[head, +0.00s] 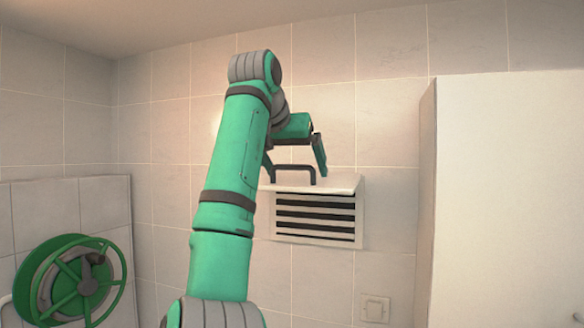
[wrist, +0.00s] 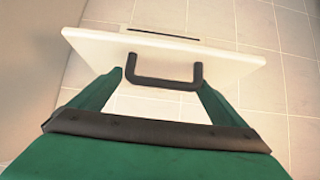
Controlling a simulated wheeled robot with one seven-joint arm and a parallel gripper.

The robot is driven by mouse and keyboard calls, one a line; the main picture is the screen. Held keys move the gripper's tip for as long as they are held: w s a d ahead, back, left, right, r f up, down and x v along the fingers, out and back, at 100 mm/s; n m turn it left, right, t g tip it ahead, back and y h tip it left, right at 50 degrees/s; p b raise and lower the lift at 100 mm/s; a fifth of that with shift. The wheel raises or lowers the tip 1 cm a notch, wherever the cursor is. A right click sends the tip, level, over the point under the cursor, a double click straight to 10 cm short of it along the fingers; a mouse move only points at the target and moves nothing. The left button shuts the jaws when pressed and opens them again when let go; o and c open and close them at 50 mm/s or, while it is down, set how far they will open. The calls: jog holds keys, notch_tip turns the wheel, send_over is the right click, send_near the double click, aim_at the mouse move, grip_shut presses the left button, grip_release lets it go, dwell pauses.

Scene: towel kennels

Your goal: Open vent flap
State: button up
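The vent flap (head: 335,184) is a white panel standing out almost level from the top of the wall vent, with the dark slatted opening (head: 313,218) showing below it. Its dark U-shaped handle (head: 298,168) stands up from the panel. In the wrist view the flap (wrist: 225,64) lies ahead, with the handle (wrist: 165,84) near the fingertips. My gripper (head: 298,178) is open, its green fingers spread to either side of the handle. In the wrist view the gripper (wrist: 160,80) holds nothing; whether a fingertip touches the handle I cannot tell.
A green hand wheel and reel (head: 75,283) sit at the lower left by a low tiled wall (head: 60,212). A tall white cabinet (head: 510,200) stands at the right. A wall switch (head: 375,308) is below the vent. The tiled wall around the vent is clear.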

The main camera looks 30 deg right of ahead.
jog(key=shift+a, duration=0.1)
jog(key=shift+a+r, duration=0.1)
jog(key=shift+r, duration=0.05)
jog(key=v, duration=1)
jog(key=shift+s, duration=0.2)
jog(key=shift+w+a, duration=0.1)
jog(key=shift+w, duration=0.05)
